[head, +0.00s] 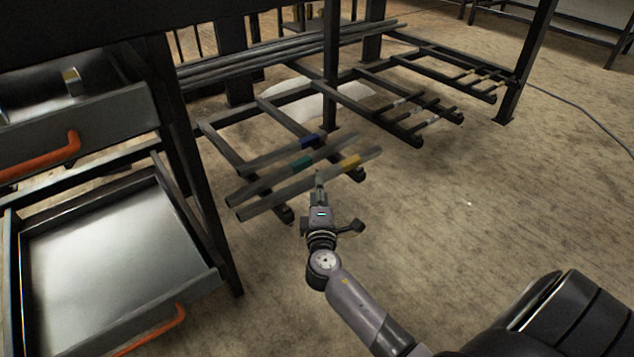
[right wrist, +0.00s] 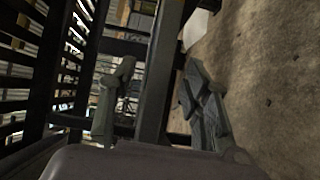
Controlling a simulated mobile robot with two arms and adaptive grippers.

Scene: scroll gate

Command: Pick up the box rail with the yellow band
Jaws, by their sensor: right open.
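The grey box rail with the yellow band (head: 275,196) is the nearest of three short rails lying on the dark rack arms in the head view. Its yellow band is right of its middle. My right gripper (head: 320,182) is at this rail, left of the band. In the right wrist view, my right gripper (right wrist: 160,98) is open, with a grey rail (right wrist: 162,75) running between its fingers. No band shows there, and I cannot tell whether the fingers touch the rail. My left gripper is not in view.
Rails with a green band (head: 301,162) and a blue band (head: 312,140) lie just behind. A dark rack post (head: 331,70) stands beyond them. Open metal drawers (head: 115,260) with orange handles are at left. The floor (head: 470,210) at right is clear.

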